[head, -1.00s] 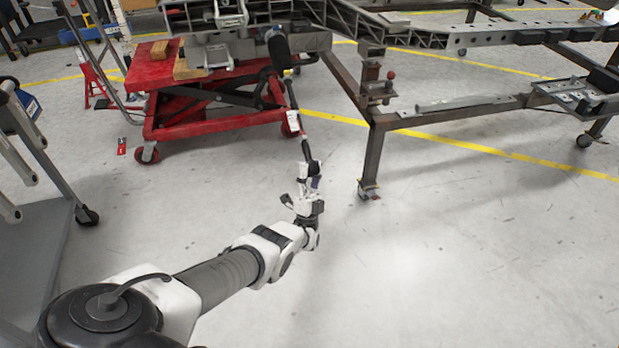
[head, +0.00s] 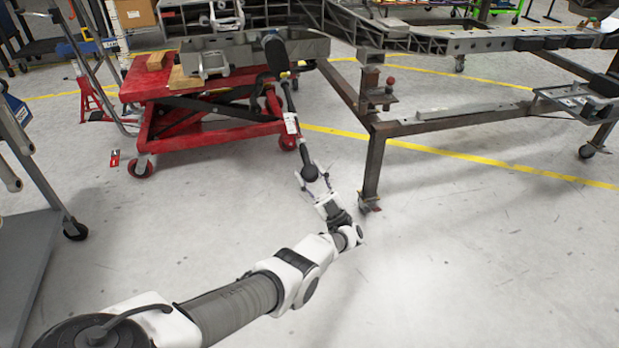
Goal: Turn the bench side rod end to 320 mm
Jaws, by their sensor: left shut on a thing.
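A slim dark rod (head: 297,138) with a white tag (head: 291,123) slants down from a thick black cylinder (head: 276,56) at the chassis part over the red lift table. Its lower rod end is a dark rounded piece (head: 310,173). My left gripper (head: 314,177) is at this low end, its fingers on either side, shut on it. The gripper partly hides the rod end, and its exact turn or length cannot be read. My right gripper is not in view.
A red lift table (head: 200,110) with wooden blocks stands behind the rod. A brown steel frame (head: 374,165) on casters stands close right of my gripper. A grey cart (head: 30,265) is at the left. The floor at front right is clear.

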